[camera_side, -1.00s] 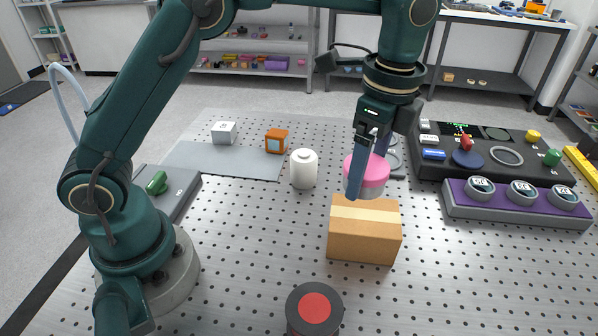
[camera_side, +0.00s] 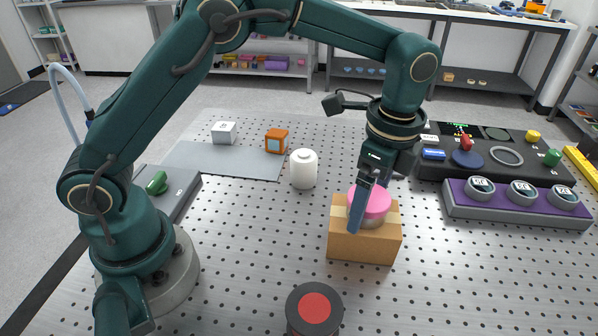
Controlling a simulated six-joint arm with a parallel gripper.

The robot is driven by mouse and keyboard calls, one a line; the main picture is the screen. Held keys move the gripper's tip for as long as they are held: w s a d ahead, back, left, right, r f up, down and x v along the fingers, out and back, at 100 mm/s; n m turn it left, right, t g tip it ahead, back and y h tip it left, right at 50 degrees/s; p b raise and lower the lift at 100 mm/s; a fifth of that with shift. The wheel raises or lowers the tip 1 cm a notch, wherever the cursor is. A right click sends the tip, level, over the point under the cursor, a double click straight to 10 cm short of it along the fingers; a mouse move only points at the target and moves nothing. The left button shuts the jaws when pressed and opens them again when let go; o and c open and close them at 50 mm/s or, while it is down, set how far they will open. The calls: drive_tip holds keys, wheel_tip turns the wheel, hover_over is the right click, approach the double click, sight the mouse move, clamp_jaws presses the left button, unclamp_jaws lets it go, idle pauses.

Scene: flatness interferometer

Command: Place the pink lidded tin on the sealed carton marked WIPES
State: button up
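The tin looks to be resting on the carton top, though a small gap cannot be ruled out. No WIPES marking is readable on the faces in view. My gripper (camera_side: 366,212) points down over the tin, with one blue finger in front of it. The other finger is mostly hidden, and the fingers appear to be around the tin.
A white bottle (camera_side: 304,169) stands left of the carton. A dark cylinder with a red top (camera_side: 314,311) is in front. A purple rack (camera_side: 515,203) and a dark panel (camera_side: 490,158) lie right. An orange cube (camera_side: 276,141) and white cube (camera_side: 223,132) are back left.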

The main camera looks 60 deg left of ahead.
sight(374, 198)
drive_tip(key=shift+r, duration=0.1)
drive_tip(key=r, duration=0.6)
drive_tip(key=shift+w+d+r, duration=0.15)
drive_tip(key=shift+d+r, duration=0.05)
drive_tip(key=shift+r, duration=0.15)
drive_tip(key=shift+a+r, duration=0.1)
drive_tip(key=shift+r, duration=0.5)
drive_tip(key=s+a+r+n+t+h, duration=0.1)
drive_tip(key=s+a+r+n+t, duration=0.2)
drive_tip(key=s+a+r+n, duration=0.3)
drive_tip(key=s+a+f+n+t, duration=0.2)
drive_tip(key=s+a+f+n, duration=0.2)
drive_tip(key=s+n, duration=0.4)
drive_tip(key=shift+s+f+t, duration=0.4)
drive_tip(key=shift+s+f, duration=0.5)
drive_tip(key=shift+s, duration=0.1)
